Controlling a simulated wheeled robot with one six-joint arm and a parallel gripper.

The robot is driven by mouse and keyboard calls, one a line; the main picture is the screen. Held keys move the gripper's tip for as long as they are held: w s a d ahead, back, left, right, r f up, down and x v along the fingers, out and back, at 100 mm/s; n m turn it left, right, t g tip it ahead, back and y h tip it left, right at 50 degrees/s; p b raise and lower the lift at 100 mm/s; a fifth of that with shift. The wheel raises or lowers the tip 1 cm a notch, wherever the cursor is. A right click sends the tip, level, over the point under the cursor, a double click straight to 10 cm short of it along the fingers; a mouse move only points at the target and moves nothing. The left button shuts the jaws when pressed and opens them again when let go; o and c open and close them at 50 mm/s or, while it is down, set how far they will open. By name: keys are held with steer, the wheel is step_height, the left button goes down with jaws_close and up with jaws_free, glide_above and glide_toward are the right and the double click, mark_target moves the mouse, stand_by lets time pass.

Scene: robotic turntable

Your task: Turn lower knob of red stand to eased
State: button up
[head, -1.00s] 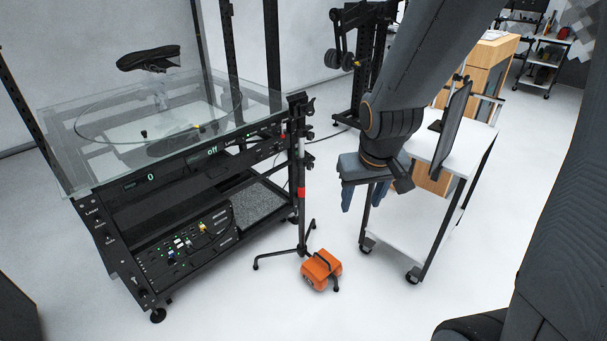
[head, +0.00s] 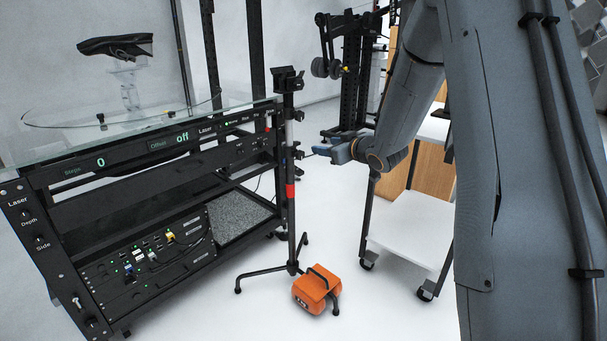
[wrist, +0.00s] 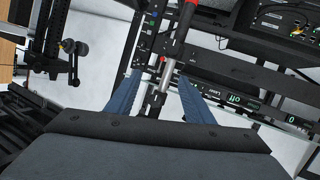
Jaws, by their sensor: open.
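The stand with the red band (head: 291,191) is an upright black and silver pole on a black tripod foot, right of the turntable rack. Small dark knobs or clamps stick out to the right of its upper pole (head: 299,154); which is the lower knob, and how it is set, I cannot tell. My gripper (head: 317,148) is just right of the pole at about the height of these clamps, fingers toward it. In the wrist view my gripper (wrist: 158,77) shows two blue fingers spread apart with nothing held. The pole with its red band (wrist: 184,25) runs diagonally beyond and between them; contact is not visible.
The turntable rack (head: 150,185) with a glass top stands left of the pole. An orange case (head: 317,290) sits on the floor by the tripod foot. A white cart (head: 410,228) stands right, partly behind my arm. Open floor lies in front.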

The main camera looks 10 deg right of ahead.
mark_target(302, 156)
steer(key=w+f+n+t+y+b, duration=0.1)
steer(key=w+f+n+y+b, duration=0.2)
steer(key=w+f+y+b, duration=0.4)
steer(key=shift+h, duration=0.6)
steer(key=shift+w+a+f+b, duration=0.2)
steer(key=shift+w+a+b, duration=0.5)
steer(key=shift+a, duration=0.1)
steer(key=shift+w+a+f+b, duration=0.25)
steer(key=shift+w+a+b, duration=0.35)
steer(key=shift+w+a, duration=0.2)
steer(key=shift+w+a+f+b, duration=0.2)
steer(key=shift+w+a+b, duration=0.45)
steer(key=shift+a, duration=0.2)
steer(key=c, duration=1)
steer(key=shift+c, duration=0.2)
